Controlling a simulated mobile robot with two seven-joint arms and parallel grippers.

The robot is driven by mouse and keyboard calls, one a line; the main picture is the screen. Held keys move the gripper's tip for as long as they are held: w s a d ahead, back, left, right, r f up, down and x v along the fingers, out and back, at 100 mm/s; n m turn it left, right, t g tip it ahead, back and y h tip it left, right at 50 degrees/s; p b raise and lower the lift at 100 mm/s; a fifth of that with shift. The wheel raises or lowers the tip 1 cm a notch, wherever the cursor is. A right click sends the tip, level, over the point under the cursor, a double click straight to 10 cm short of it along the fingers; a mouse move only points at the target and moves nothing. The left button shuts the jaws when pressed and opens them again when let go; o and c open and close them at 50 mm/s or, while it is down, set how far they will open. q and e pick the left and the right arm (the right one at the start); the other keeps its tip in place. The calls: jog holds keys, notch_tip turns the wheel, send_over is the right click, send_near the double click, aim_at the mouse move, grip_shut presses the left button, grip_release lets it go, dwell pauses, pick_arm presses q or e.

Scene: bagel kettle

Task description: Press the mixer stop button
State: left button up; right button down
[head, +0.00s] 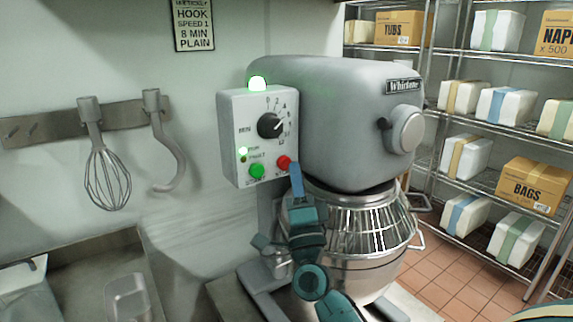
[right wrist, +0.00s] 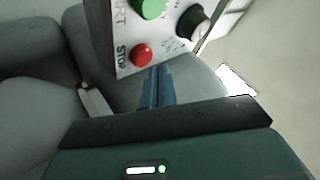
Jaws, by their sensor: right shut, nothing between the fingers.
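The grey mixer (head: 335,110) carries a white control box (head: 238,108) on its front. The red stop button (head: 284,162) is at the box's lower right, right of the green start button (head: 257,171). My right gripper (head: 296,168) is shut and empty, its blue fingertips just right of and slightly below the red button. In the right wrist view, the red button (right wrist: 141,55) sits beside the word STOP, and the shut fingertips (right wrist: 157,70) are close to its lower right. I cannot tell whether they touch the box. My left gripper is out of view.
A green lamp (head: 257,83) glows on top of the box. A speed dial (head: 270,125) is above the buttons. The steel bowl with its wire guard (head: 360,228) is below the mixer head. A whisk (head: 106,178) and hook (head: 165,150) hang left. Shelves with boxes (head: 531,185) stand right.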

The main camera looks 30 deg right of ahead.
jog(key=shift+w, duration=0.1)
jog(key=shift+w+h, duration=0.3)
jog(key=shift+w, duration=0.05)
jog(key=shift+w+a, duration=0.1)
jog(key=shift+w, duration=0.35)
dwell(0.5)
jog(key=shift+s, duration=0.9)
jog(key=shift+s+d+p, duration=0.15)
jog(key=shift+s+p, duration=0.25)
jog(key=shift+s, duration=0.85)
jog(key=shift+s+d+p, duration=0.15)
jog(key=shift+s+p, duration=0.2)
jog(key=shift+s, duration=0.9)
